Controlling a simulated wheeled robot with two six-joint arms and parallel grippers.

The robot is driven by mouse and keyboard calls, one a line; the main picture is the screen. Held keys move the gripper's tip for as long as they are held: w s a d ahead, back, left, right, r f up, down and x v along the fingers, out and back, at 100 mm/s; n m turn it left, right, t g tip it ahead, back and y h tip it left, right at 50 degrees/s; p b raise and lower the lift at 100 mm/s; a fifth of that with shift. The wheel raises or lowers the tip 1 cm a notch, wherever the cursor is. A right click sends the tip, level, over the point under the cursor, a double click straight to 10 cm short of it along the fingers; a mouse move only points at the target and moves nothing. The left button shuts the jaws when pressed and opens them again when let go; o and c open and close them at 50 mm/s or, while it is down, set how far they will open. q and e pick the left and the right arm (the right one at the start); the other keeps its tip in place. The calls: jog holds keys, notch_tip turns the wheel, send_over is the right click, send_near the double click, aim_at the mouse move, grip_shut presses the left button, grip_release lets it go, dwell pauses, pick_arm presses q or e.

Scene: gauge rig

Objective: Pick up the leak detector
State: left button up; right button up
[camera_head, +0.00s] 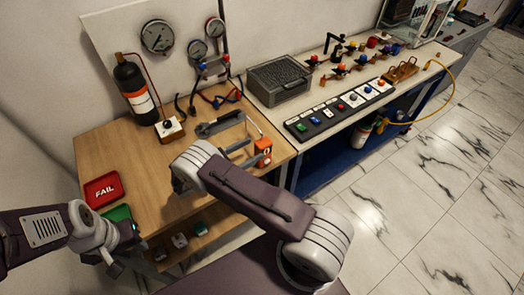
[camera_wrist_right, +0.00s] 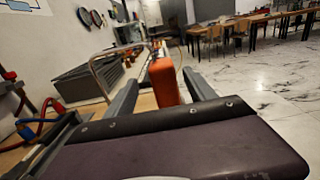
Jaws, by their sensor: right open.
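The leak detector appears to be the small orange upright device (camera_head: 263,152) near the right front corner of the wooden bench. In the right wrist view the orange body (camera_wrist_right: 165,82) stands ahead, between the two fingers in the picture. My right gripper (camera_head: 244,130) is open, low over the bench beside the device, with the arm link hiding part of it. Its fingers (camera_wrist_right: 162,97) hold nothing that I can see; contact with the device cannot be told. My left gripper (camera_head: 117,252) is at the bench's front left by the green tray; its jaw state is unclear.
A red FAIL tray (camera_head: 104,190) and a green tray (camera_head: 118,214) lie at the left. A thin metal loop (camera_wrist_right: 108,65) stands close to the right fingers. A black cylinder (camera_head: 134,88), a white button box (camera_head: 170,128) and hoses stand behind. A grey case (camera_head: 280,80) is on the adjoining bench.

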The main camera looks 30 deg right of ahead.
aim_at(256, 148)
jog(key=d+p, duration=0.1)
jog(key=d, duration=0.2)
jog(key=shift+d, duration=0.15)
jog(key=shift+w+d+f, duration=0.1)
jog(key=shift+d, duration=0.2)
jog(key=d+p, duration=0.2)
jog(key=d, duration=0.2)
jog(key=shift+d+f, duration=0.1)
jog(key=shift+d, duration=0.1)
jog(key=shift+d+f, duration=0.15)
jog(key=shift+d, duration=0.05)
jog(key=shift+a, duration=0.15)
jog(key=c, duration=1.2)
pick_arm(q)
jog(key=r, duration=0.3)
jog(key=shift+d+r, duration=0.35)
pick_arm(e)
grip_shut()
